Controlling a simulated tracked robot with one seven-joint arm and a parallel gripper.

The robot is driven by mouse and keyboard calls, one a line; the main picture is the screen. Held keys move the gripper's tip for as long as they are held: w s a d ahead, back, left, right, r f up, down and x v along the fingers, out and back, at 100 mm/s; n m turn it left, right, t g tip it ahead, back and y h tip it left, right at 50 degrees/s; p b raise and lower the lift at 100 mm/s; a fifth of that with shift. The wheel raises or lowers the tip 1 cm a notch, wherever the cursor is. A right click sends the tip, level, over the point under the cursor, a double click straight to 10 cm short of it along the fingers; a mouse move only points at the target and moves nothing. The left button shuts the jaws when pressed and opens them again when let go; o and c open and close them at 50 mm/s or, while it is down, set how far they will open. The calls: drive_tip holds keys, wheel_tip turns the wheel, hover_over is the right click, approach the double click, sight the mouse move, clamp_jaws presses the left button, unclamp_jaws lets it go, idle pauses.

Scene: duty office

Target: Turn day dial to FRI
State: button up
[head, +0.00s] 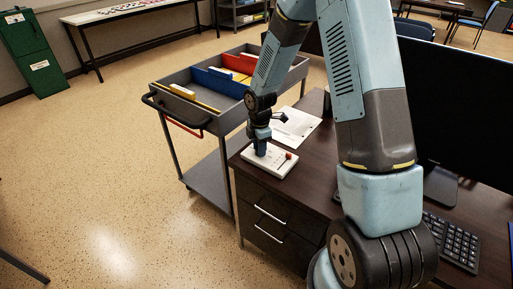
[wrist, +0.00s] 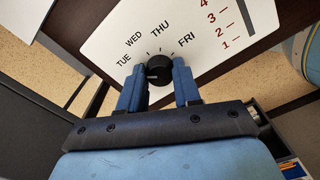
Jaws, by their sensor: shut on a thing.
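The white dial panel (head: 270,162) lies flat on the dark desk, close to its left edge in the head view. The wrist view shows the panel (wrist: 215,25) with TUE, WED, THU and FRI printed in an arc around a black round day dial (wrist: 159,67). FRI is to the dial's upper right and THU above it. My gripper (head: 261,150) is down at the panel, and in the wrist view its two blue fingers (wrist: 159,84) are shut on the dial from both sides. A small pale mark shows on the dial, but which day it points at is unclear. The dial's lower part is hidden.
A grey cart (head: 212,115) with coloured bins stands left of the desk. A monitor (head: 460,110) and keyboard (head: 452,240) are at right. Floor at left is open.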

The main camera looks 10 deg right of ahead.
drive_tip(key=m, duration=1.5)
drive_tip(key=shift+m, duration=0.3)
drive_tip(key=m, duration=1)
drive_tip(key=shift+m, duration=0.3)
drive_tip(key=o, duration=1.1)
drive_tip(key=shift+c, duration=0.2)
